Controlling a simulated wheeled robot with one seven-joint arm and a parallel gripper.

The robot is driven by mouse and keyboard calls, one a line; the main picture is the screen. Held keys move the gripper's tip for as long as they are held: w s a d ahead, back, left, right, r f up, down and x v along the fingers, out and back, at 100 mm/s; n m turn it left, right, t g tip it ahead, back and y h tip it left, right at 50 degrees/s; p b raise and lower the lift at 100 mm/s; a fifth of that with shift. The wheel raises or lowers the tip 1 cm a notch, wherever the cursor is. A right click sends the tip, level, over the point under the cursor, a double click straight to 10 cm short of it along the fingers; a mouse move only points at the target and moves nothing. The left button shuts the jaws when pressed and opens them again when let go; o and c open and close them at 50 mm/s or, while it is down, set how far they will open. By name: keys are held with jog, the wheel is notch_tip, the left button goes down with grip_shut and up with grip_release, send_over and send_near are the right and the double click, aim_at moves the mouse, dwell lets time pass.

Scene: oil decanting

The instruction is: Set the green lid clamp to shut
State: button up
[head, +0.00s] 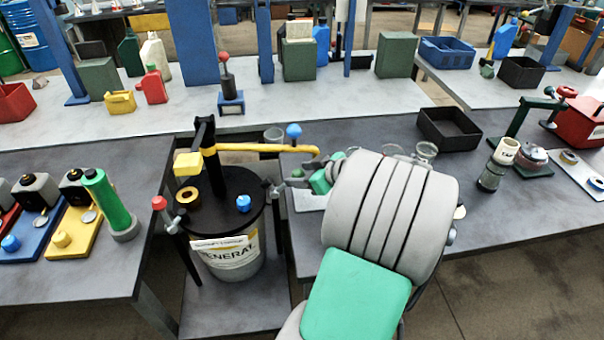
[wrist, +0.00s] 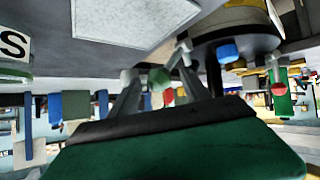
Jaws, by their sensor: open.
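The drum (head: 228,262) has a black lid (head: 232,187) with coloured clamp knobs at its rim. The green lid clamp's knob (head: 298,173) is to the right of the lid, out beyond the rim; its lever is mostly hidden by my fingers. My gripper (head: 286,184) is open, its grey fingers at the clamp beside the lid's right edge. In the wrist view the green knob (wrist: 158,77) shows between my two spread fingers (wrist: 157,68). I cannot tell whether they touch it. The red knob (head: 159,203) stands left of the lid; the blue knob (head: 243,203) is at its front.
A black pump post with a yellow handle (head: 265,148) rises over the lid and reaches right, near my gripper. A blue ball (head: 294,130) stands behind the handle's end. Benches flank the drum left (head: 60,290) and right (head: 500,205). An empty black tray (head: 449,130) is further right.

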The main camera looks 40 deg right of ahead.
jog(key=a+v, duration=0.1)
jog(key=v, duration=0.6)
jog(key=shift+s+d+r+b, duration=0.25)
jog(key=shift+s+d+b, duration=0.1)
jog(key=shift+d, duration=0.2)
